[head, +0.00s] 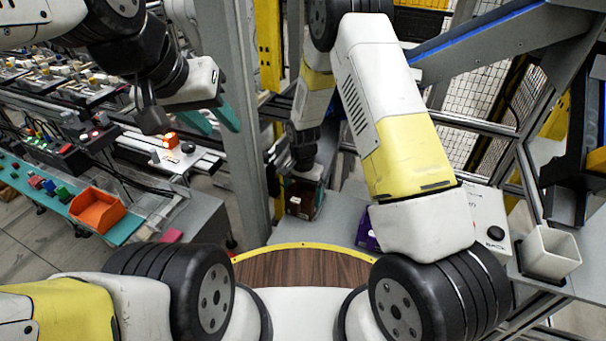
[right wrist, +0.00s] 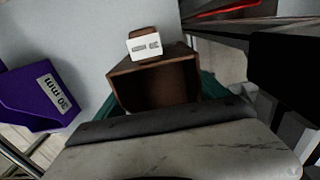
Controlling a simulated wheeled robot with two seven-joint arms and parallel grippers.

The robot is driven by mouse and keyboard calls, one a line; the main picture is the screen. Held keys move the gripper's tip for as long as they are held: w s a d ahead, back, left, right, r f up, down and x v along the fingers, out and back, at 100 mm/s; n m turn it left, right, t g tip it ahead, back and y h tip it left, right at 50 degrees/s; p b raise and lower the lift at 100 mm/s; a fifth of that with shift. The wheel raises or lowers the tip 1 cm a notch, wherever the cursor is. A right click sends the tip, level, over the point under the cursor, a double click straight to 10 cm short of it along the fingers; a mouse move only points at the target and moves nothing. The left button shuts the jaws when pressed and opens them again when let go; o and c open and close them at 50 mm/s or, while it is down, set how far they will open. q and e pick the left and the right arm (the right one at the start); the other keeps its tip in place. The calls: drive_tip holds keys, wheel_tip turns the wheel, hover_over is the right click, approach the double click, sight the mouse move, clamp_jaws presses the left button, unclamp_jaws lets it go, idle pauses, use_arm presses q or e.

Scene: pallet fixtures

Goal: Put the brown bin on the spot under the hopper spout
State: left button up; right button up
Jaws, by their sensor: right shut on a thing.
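The brown bin (head: 302,204) is at the centre of the head view, by the grey table. In the right wrist view the brown bin (right wrist: 155,88) shows its open hollow and a white label on a tab. My right gripper (head: 306,180) is shut on the brown bin, with teal fingers partly seen beside it; whether the bin touches the table is unclear. My left gripper (head: 212,119) is empty, its two teal fingers apart, at upper left. I cannot make out the hopper spout or the spot under it.
A purple bin (right wrist: 40,97) marked 30 mm is left of the brown bin in the wrist view. The grey table (head: 340,215) has bare surface around the brown bin. A metal post (head: 238,120) stands left of it. An orange bin (head: 97,211) sits on a teal surface at left.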

drive_tip(key=shift+f, duration=0.15)
drive_tip(key=o, duration=1.4)
drive_tip(key=shift+o, duration=0.2)
drive_tip(key=s+d+r+n+t+y, duration=0.1)
drive_tip(key=s+d+r, duration=0.15)
drive_tip(key=r, duration=0.75)
drive_tip(key=s+d+r+t, duration=0.1)
drive_tip(key=s+d+r, duration=0.15)
drive_tip(key=r, duration=0.85)
drive_tip(key=s+d+r+n+y, duration=0.1)
drive_tip(key=d+r, duration=0.2)
drive_tip(key=r, duration=0.7)
drive_tip(key=s+d+r+n+t, duration=0.1)
drive_tip(key=s+d+r+t, duration=0.1)
drive_tip(key=s+r, duration=0.3)
drive_tip(key=s+d+r+n+t, duration=0.2)
drive_tip(key=s+d+r, duration=0.2)
drive_tip(key=s, duration=0.7)
drive_tip(key=shift+s+r, duration=0.15)
drive_tip(key=shift+r, duration=0.3)
drive_tip(key=shift+d, duration=0.1)
